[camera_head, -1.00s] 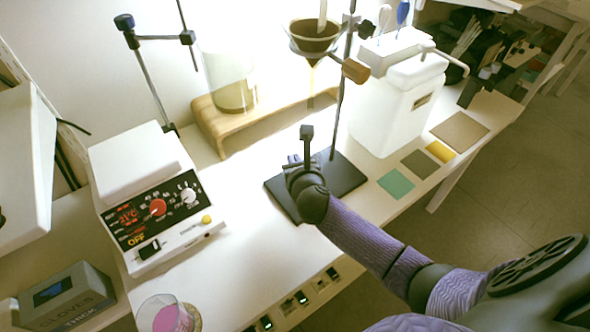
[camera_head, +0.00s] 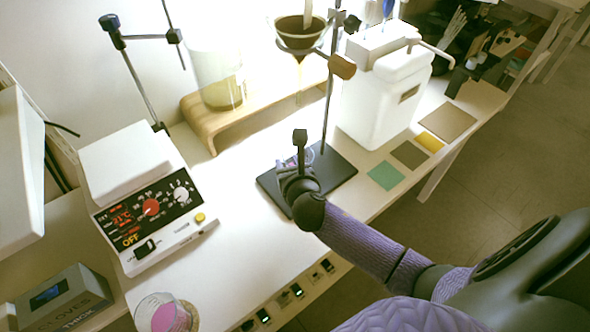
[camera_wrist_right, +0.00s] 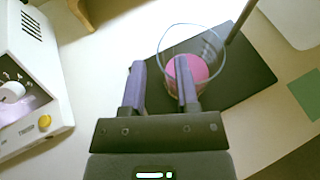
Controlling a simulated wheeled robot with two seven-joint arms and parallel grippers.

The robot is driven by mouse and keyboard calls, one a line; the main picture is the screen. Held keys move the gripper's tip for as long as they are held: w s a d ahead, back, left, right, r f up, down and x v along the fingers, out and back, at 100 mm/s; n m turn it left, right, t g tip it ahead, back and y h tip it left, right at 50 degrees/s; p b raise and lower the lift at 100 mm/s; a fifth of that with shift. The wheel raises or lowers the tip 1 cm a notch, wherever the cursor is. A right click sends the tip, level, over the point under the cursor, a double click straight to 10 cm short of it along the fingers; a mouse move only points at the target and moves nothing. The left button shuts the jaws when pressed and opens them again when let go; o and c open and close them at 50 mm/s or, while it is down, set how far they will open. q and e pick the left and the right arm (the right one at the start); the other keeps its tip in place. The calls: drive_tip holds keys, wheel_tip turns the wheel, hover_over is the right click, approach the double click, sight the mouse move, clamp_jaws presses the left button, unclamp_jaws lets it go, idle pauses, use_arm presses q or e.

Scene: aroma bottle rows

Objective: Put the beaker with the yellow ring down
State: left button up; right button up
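A clear beaker with pink contents (camera_wrist_right: 200,62) stands at the black stand base (camera_wrist_right: 240,75) in the right wrist view. In the head view it is mostly hidden behind my right gripper (camera_head: 297,165). I cannot make out a yellow ring on it. In the wrist view my right gripper (camera_wrist_right: 160,78) has its two fingers apart. The right finger overlaps the beaker's near left side, and the space between the fingers looks empty. Whether the finger touches the glass I cannot tell. A second beaker with pink contents (camera_head: 165,316) stands at the bottom left. My left gripper is out of view.
A hotplate device (camera_head: 150,200) stands to the left. A large glass vessel (camera_head: 219,85) is on a wooden bench (camera_head: 205,120) behind. The stand rod (camera_head: 328,100) rises close to my gripper. A white jug (camera_head: 385,105) is at right.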

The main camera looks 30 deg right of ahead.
drive_tip(key=p+v, duration=0.2)
drive_tip(key=v, duration=0.7)
drive_tip(key=shift+p, duration=0.35)
drive_tip(key=shift+s, duration=0.1)
